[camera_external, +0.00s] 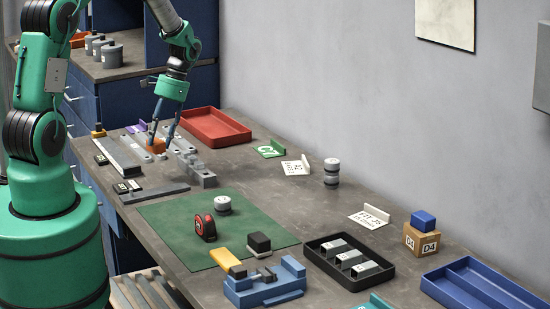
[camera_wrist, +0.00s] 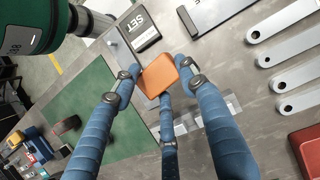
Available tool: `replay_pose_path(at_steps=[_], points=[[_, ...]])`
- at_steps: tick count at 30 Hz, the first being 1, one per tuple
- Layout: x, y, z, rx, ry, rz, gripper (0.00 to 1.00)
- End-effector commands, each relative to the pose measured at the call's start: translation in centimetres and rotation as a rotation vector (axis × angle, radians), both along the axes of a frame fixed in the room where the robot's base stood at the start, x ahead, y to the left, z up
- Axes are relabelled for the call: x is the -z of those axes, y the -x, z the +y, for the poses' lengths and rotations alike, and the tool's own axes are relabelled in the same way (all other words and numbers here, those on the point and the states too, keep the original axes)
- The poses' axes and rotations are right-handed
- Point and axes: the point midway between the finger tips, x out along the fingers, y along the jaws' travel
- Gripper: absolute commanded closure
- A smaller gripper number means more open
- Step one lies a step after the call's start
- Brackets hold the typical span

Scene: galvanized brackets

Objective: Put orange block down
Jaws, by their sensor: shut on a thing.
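The orange block (camera_external: 157,146) is between the fingertips of my gripper (camera_external: 159,142), low over the far left part of the workbench, among the grey metal bars. My gripper is shut on it and points down. In the wrist view the orange block (camera_wrist: 159,76) sits tilted in the picture between the blue fingers of my gripper (camera_wrist: 160,78). I cannot tell whether its underside touches the bench or a bar.
Grey bars (camera_external: 194,169) lie close on both sides of the block. A red tray (camera_external: 222,128) stands behind to the right. A label block marked SET (camera_wrist: 136,31) is nearby. The green mat (camera_external: 165,220) has bare room at its left.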

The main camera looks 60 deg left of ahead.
Motion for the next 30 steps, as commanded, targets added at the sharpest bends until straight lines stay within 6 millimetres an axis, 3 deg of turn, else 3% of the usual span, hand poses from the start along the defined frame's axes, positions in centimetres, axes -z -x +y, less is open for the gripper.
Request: replay_pose_path(at_steps=[5, 11, 20, 30], points=[[0.1, -0.6, -0.3, 0.037, -0.001, -0.001, 0.88], [0.3, -2.8, -1.6, 0.167, 0.000, -0.001, 0.88], [0.6, -8.5, -5.4, 0.521, 0.000, -0.004, 0.88], [0.5, -15.5, -11.8, 0.989, 0.001, -0.006, 0.88]])
